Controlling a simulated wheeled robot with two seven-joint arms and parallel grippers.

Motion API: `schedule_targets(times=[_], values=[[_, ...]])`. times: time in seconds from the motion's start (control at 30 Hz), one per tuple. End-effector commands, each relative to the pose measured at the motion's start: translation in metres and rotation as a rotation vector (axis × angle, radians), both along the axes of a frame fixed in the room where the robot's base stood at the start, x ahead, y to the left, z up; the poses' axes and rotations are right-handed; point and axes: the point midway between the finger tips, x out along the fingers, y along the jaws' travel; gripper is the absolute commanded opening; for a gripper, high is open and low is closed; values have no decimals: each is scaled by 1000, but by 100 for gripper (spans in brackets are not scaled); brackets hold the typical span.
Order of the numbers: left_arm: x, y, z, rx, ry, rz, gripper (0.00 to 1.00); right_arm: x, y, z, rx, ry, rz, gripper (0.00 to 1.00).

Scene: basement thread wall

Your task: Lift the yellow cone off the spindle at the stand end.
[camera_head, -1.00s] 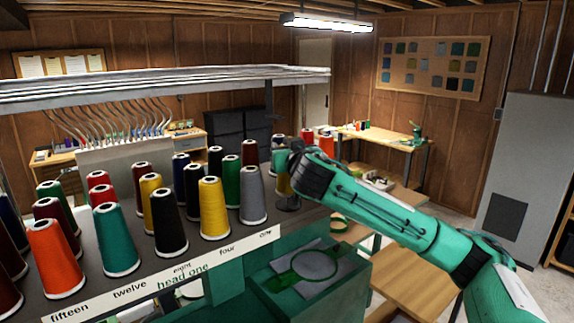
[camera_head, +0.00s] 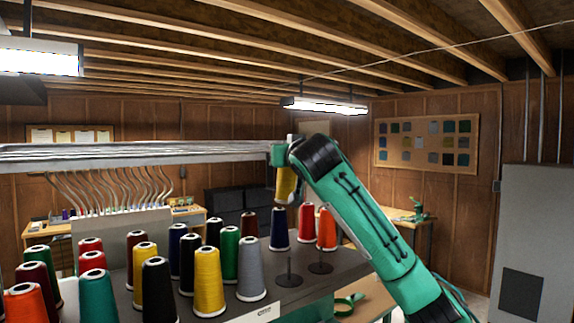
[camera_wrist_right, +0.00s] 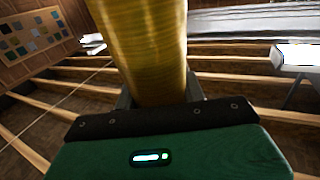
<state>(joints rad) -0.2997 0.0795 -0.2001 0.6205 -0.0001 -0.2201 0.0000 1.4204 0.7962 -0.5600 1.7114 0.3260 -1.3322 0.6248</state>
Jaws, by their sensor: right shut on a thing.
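My right gripper (camera_head: 283,163) is shut on a yellow cone (camera_head: 286,186) and holds it in the air, high above the stand (camera_head: 342,262). In the right wrist view the yellow cone (camera_wrist_right: 147,50) fills the space between the fingers. A bare spindle (camera_head: 289,271) stands on its round base at the stand end, below the held cone and clear of it. Another bare spindle (camera_head: 320,259) stands to its right. My left gripper is out of view.
Other cones stand close by on the stand: grey (camera_head: 251,270), yellow (camera_head: 209,284), navy (camera_head: 279,230), red (camera_head: 306,224) and orange (camera_head: 326,230). A white overhead rail (camera_head: 130,153) runs left of my right gripper, very near it in the picture.

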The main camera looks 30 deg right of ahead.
Motion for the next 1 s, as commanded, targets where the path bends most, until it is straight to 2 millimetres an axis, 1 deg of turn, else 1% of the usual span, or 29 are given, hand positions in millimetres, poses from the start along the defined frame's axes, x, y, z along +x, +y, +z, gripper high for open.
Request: schedule_targets(times=[0.33, 0.47, 0.73, 0.83, 1.0], values=[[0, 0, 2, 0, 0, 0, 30, 0, 0, 3, 1, -1, 0, 1], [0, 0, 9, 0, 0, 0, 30, 0, 0, 12, 1, -1, -1, 1], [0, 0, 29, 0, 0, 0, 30, 0, 0, 38, 1, -1, 0, 1], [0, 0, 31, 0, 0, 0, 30, 0, 0, 42, 1, -1, -1, 1], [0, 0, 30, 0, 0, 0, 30, 0, 0, 40, 1, -1, -1, 1]])
